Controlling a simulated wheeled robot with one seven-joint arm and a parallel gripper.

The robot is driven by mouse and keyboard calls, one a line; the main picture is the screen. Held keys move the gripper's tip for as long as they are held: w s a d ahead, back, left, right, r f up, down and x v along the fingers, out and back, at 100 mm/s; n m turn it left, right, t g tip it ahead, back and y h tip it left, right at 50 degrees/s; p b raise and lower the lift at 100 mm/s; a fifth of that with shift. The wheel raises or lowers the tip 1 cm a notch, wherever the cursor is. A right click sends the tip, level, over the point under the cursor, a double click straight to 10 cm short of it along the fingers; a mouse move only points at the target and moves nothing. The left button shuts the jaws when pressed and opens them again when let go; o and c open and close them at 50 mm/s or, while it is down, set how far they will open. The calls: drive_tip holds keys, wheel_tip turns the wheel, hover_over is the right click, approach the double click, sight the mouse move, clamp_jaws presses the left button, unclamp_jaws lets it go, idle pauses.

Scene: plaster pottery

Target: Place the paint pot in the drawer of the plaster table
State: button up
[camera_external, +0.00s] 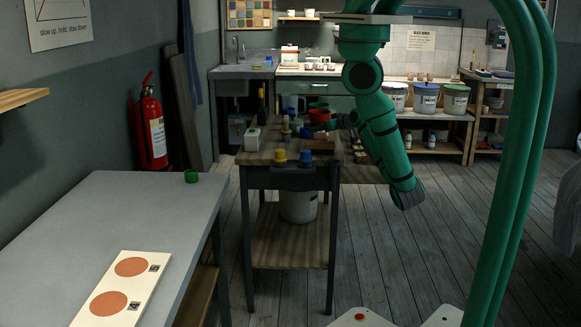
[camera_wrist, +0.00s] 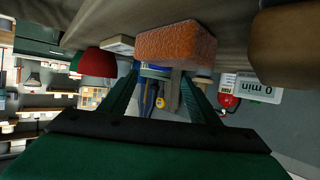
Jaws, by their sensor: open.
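The task's paint pot cannot be told for sure. Small pots, one yellow (camera_external: 280,157) and one blue (camera_external: 305,157), stand at the near edge of the brown-topped table (camera_external: 262,150). A green pot (camera_external: 191,176) is on the grey table at left. The brown-topped table has a dark front panel (camera_external: 292,180); whether this is the drawer, or open, is unclear. My gripper (camera_wrist: 160,78) is open in the wrist view, low over the brown-topped table's far half. An orange block (camera_wrist: 176,44) is just past its fingertips. Nothing is clearly held; a blue shape shows between the fingers.
A red pot (camera_external: 318,115) stands near my gripper. A white box (camera_external: 252,139) and several small things crowd the tabletop. A white bucket (camera_external: 298,206) is on the shelf below. The grey table (camera_external: 120,215) bears a card with two orange discs (camera_external: 122,288). Floor at right is clear.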

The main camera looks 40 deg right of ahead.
drive_tip(key=shift+s+r, duration=0.1)
drive_tip(key=shift+s, duration=0.2)
drive_tip(key=shift+s+a, duration=0.1)
drive_tip(key=shift+s, duration=0.1)
drive_tip(key=c, duration=0.3)
drive_tip(key=shift+r, duration=0.1)
drive_tip(key=shift+c, duration=0.2)
